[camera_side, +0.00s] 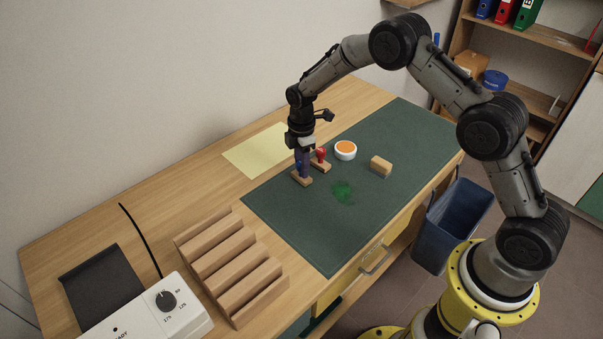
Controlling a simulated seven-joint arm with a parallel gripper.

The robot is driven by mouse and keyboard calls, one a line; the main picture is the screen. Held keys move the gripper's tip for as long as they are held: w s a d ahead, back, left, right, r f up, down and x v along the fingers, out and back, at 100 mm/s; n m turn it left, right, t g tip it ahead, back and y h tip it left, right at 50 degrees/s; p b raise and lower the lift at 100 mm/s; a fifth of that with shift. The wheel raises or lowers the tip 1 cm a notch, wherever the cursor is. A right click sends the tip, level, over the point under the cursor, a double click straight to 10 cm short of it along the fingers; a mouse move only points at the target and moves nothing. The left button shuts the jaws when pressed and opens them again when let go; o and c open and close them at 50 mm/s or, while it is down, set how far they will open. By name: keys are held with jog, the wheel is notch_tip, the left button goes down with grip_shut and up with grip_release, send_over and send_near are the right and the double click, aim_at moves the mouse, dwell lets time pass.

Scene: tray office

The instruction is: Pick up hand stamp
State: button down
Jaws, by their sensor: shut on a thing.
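A hand stamp with a wooden base (302,178) and a blue handle stands near the left back edge of the green mat (400,125). My gripper (303,163) points down over it and is shut on its handle, which the fingers mostly hide. The base looks to be at mat level; I cannot tell whether it touches the mat. A second stamp with a red handle (321,153) and a wooden base stands just to the right, close to my gripper.
Right of the stamps are a white round dish with an orange top (345,150) and a wooden block (381,165). A green stain (342,191) marks the mat. Yellow paper (256,151) lies behind left. A slotted wooden rack (232,265) and a dial device (150,308) stand front left.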

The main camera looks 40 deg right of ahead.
jog(key=shift+r, duration=0.55)
notch_tip(320, 180, up, 2)
jog(key=shift+r, duration=0.25)
jog(key=s+r, duration=0.9)
jog(key=s, duration=0.5)
jog(key=shift+r, duration=0.2)
